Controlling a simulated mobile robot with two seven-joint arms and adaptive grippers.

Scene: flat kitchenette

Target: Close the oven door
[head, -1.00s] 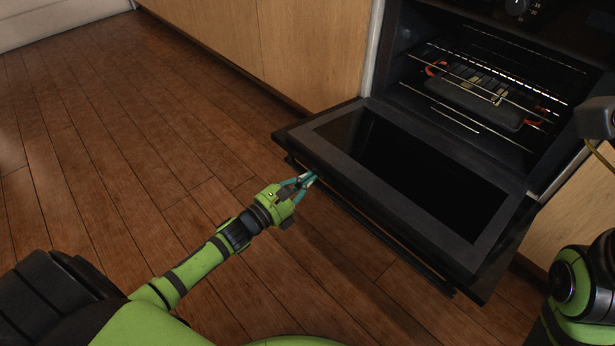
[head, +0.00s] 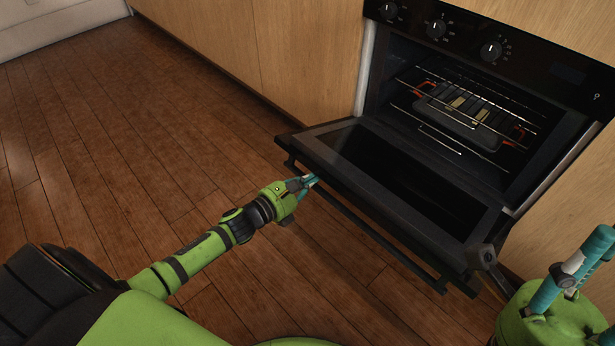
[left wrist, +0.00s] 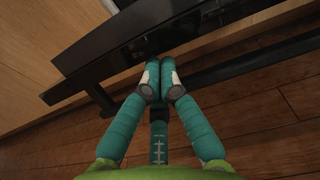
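The oven door (head: 330,150) hangs open at the front of the oven (head: 480,50), with its dark inner glass facing up. Its long dark handle bar (head: 385,240) runs along the outer edge and also shows in the left wrist view (left wrist: 235,66). My left gripper (head: 311,180) is at the left part of this bar. In the left wrist view its teal fingers (left wrist: 160,78) are drawn together on the bar, and their tips hide the part between them. My right gripper (head: 585,260) is at the right edge, near the door's right corner, partly cut off.
Inside the oven, a dark tray with orange handles (head: 465,122) sits on a wire rack (head: 440,142). Wooden cabinet fronts (head: 300,50) flank the oven. The wooden floor (head: 110,150) is clear to the left.

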